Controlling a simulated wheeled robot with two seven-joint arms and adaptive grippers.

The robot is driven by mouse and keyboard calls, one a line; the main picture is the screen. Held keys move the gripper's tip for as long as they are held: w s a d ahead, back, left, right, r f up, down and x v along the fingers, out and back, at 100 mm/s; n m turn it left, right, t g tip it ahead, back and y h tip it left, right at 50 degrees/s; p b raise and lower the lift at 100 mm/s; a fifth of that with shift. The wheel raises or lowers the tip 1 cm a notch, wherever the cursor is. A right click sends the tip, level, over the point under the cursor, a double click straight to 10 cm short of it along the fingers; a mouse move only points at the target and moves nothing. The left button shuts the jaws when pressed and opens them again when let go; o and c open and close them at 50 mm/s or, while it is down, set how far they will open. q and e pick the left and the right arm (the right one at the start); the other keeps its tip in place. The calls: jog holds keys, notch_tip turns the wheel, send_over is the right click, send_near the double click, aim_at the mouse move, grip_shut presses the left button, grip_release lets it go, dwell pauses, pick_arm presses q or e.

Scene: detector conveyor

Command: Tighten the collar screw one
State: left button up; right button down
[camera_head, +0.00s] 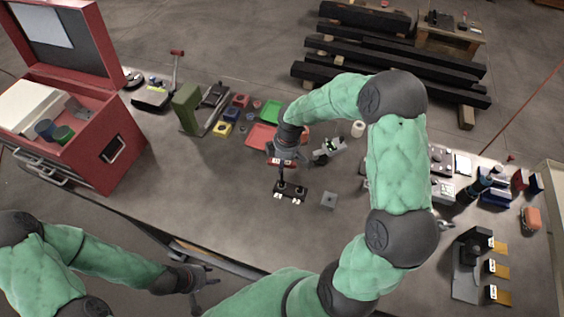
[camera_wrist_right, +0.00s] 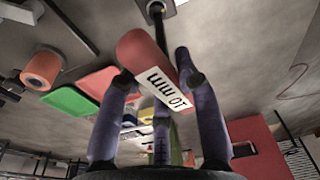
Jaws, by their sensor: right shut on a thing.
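My right gripper (camera_head: 284,158) is shut on a red-handled driver (camera_head: 279,163). In the right wrist view this red handle (camera_wrist_right: 145,58) carries a white label reading "10 MM" and sits between the dark fingers. Its dark shaft points down to a small black block (camera_head: 290,193) with round fittings and white tags, which looks like the collar part. The shaft tip is at or just above the block's left side; I cannot tell if it is seated in a screw. My left gripper (camera_head: 208,277) is low, off the table's front edge, with fingers apart and empty.
A small grey block (camera_head: 328,200) lies right of the black block. A grey metal fixture (camera_head: 328,149) stands behind it. A red toolbox (camera_head: 80,135) fills the left end. The front middle of the table is clear.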

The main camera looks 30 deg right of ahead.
jog(key=shift+f+b, duration=0.95)
jog(key=shift+f, duration=0.35)
jog(key=c, duration=1.5)
grip_release()
grip_shut()
jog(key=shift+m+b, duration=0.7)
jog(key=shift+m, duration=0.2)
